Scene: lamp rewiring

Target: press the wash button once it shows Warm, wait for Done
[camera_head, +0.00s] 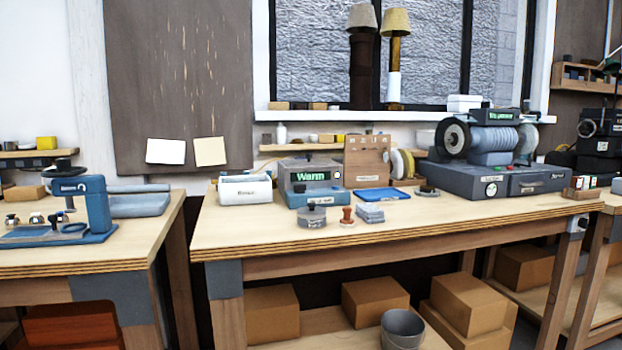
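A small grey and blue machine (299,170) stands near the back of the middle workbench (262,232). Its green display (318,176) appears to read Warm. A wash button cannot be made out clearly on its front. A larger dark grey machine (446,181) with wheels and a roller stands at the right of the bench. Neither of my grippers is in view.
A lidded grey pot (312,216), a brown knob-shaped piece (347,215), a stack of grey pads (370,213) and a blue tray (381,194) lie before the small machine. A white box (245,190) stands left of it. The bench's front left is clear.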

